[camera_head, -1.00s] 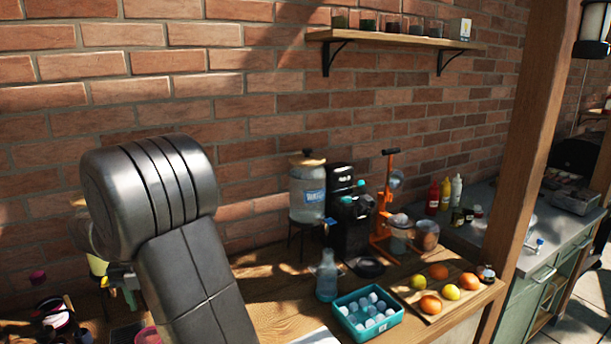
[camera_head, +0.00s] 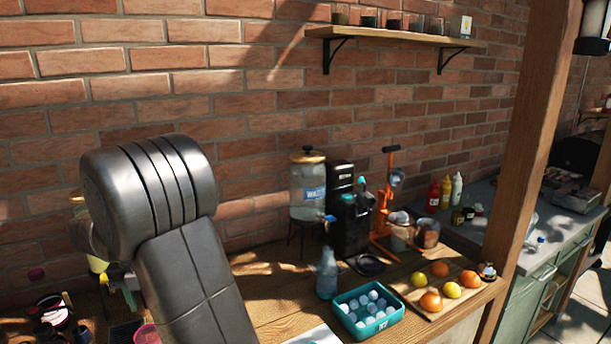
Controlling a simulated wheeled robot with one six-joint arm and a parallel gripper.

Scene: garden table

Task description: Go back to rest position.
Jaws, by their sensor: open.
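My dark grey arm fills the left middle of the head view, in front of the brick wall and the wooden table (camera_head: 268,308). The end of my arm is hidden behind its own links, and I cannot make out my gripper's fingers. I see nothing held.
A teal crate of white balls (camera_head: 369,312), a board with fruit (camera_head: 418,303), a glass bottle (camera_head: 327,274), a water dispenser (camera_head: 308,190), a black machine (camera_head: 348,222) and an orange press (camera_head: 384,215) stand right of my arm. A wooden post (camera_head: 530,150) rises further right.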

